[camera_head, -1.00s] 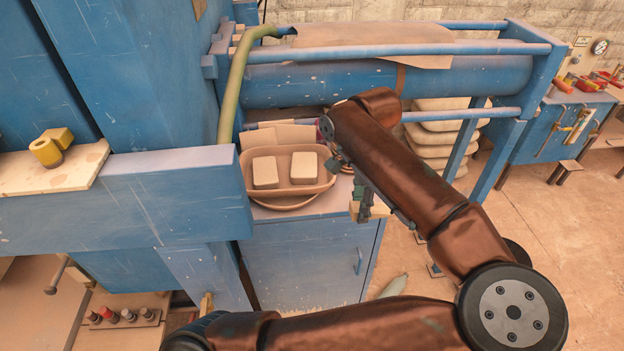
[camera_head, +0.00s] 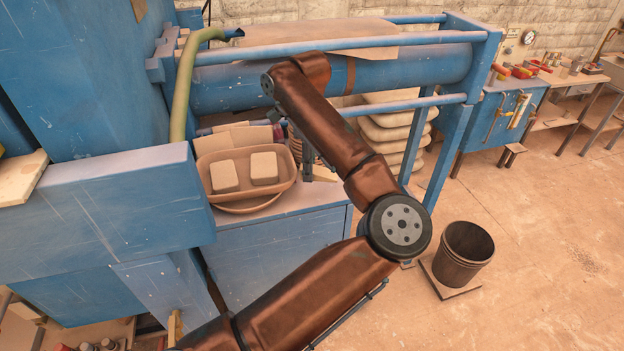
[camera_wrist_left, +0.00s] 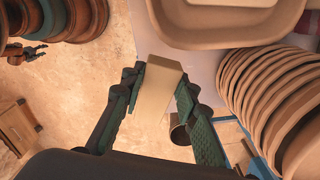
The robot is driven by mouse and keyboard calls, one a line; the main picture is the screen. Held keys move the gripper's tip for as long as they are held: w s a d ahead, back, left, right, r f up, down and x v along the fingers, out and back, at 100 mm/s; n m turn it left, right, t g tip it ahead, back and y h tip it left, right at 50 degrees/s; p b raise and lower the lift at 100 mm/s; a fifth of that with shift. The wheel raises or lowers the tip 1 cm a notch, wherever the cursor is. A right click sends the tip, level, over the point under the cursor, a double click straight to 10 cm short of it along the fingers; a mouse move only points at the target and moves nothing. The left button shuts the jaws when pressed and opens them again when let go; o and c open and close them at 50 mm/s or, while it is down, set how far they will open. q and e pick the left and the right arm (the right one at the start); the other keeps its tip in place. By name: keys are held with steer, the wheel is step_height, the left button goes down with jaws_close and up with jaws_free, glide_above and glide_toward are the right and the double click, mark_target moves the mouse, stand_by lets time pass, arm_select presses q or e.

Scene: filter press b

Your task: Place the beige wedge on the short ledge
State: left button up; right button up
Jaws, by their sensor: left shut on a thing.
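My left gripper (camera_wrist_left: 164,80) is shut on a beige block, the wedge (camera_wrist_left: 157,98), with one dark green finger on each side of it in the left wrist view. In the head view the gripper (camera_head: 308,168) is small and mostly behind my arm, just right of a brown tray (camera_head: 246,193). The wedge cannot be made out there. Two similar beige blocks (camera_head: 225,176) lie in the tray. I cannot tell which surface is the short ledge. My right gripper is not in view.
The tray stands on a blue cabinet (camera_head: 280,250) below the blue press cylinder (camera_head: 420,66). Stacked brown plates (camera_wrist_left: 270,90) stand right of the gripper in the wrist view. A wooden board (camera_head: 22,180) is at far left. A dark bucket (camera_head: 462,252) stands on the floor.

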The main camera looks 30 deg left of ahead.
mark_target(314, 188)
arm_select(q)
steer(key=w+f, duration=0.3)
steer(key=f, duration=0.1)
steer(key=shift+a, duration=0.35)
steer(key=shift+w+f, duration=0.25)
steer(key=shift+f, duration=1.9)
steer(key=o, duration=1)
steer(key=shift+r, duration=0.1)
steer(key=shift+o, duration=0.2)
steer(key=shift+r, duration=0.1)
